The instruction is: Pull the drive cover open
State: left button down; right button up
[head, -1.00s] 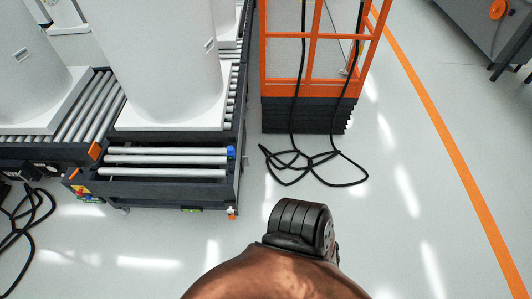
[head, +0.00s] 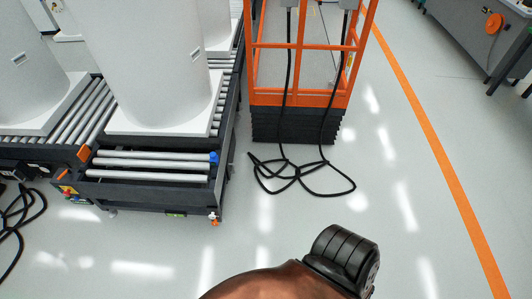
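I cannot make out a drive cover in the head view. An orange-framed lift cage (head: 300,99) stands on a dark, stacked base (head: 290,127) at the upper middle. A roller conveyor (head: 150,196) with dark side frames is at the left. Neither of my grippers is in view, so I cannot tell where they are or whether they hold anything.
White cylindrical tanks (head: 150,60) stand on the conveyor. Black cables (head: 290,175) hang from the cage and loop on the floor. An orange floor line (head: 425,125) runs down the right. A grey machine (head: 470,35) stands at the upper right. Open floor lies between.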

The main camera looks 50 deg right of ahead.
aim_at(229, 164)
jog(key=z, duration=1.45)
jog(key=k, duration=0.4)
jog(key=u, duration=0.9)
jog(key=i, duration=1.7)
jog(key=z, duration=0.3)
